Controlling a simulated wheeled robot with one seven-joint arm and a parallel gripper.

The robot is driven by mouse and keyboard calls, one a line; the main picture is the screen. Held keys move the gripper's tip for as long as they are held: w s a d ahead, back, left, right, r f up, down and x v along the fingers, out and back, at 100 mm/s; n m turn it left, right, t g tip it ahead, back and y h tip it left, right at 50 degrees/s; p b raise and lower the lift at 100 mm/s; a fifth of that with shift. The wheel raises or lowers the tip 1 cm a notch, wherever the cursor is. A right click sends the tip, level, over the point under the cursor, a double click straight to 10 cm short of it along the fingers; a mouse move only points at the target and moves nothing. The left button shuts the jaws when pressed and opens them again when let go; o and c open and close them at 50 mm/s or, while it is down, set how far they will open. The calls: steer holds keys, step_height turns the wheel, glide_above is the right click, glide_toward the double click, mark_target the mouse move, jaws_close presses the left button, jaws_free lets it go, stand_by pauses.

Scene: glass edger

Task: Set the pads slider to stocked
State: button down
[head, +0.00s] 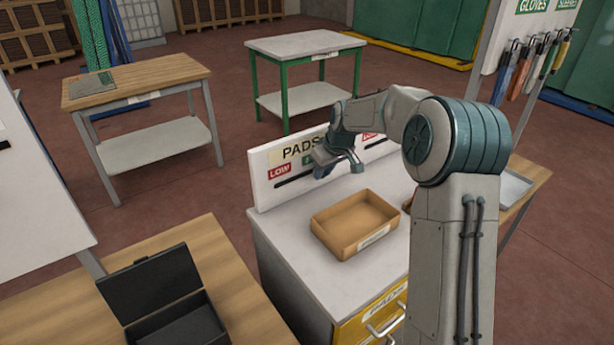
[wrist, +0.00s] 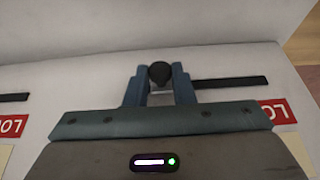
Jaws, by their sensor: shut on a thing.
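The white PADS panel (head: 262,178) stands upright along the back of the grey cabinet top. It has a dark slider slot (head: 290,181), which also shows in the wrist view (wrist: 232,82). A red LOW label (head: 279,171) marks its left end in the head view. My gripper (head: 337,168) is at the panel, shut on the round black slider knob (wrist: 160,73), which sits between the fingers in the wrist view. The slot shows on only one side of the fingers, towards LOW. A green label (head: 307,160) is mostly hidden behind my gripper.
A second slot (wrist: 14,97) with a red label (wrist: 12,126) lies along the same panel. An open tan tray (head: 348,243) sits on the cabinet top in front of the panel. An open black box (head: 160,285) stands on the wooden bench at lower left.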

steer(key=shift+w+d+r, duration=0.1)
steer(key=shift+w+d, duration=0.4)
steer(key=shift+d, duration=0.25)
steer(key=c, duration=1.2)
jaws_free()
steer(key=shift+d, duration=0.1)
steer(key=shift+c, duration=0.2)
steer(key=shift+d, duration=0.1)
steer(key=shift+a, duration=0.2)
steer(key=b+v, duration=0.2)
steer(key=v, duration=1.1)
steer(key=shift+s+d+r+b, duration=0.15)
steer(key=shift+s+r+b, duration=0.05)
steer(key=shift+r+b, duration=0.2)
steer(key=shift+f, duration=0.1)
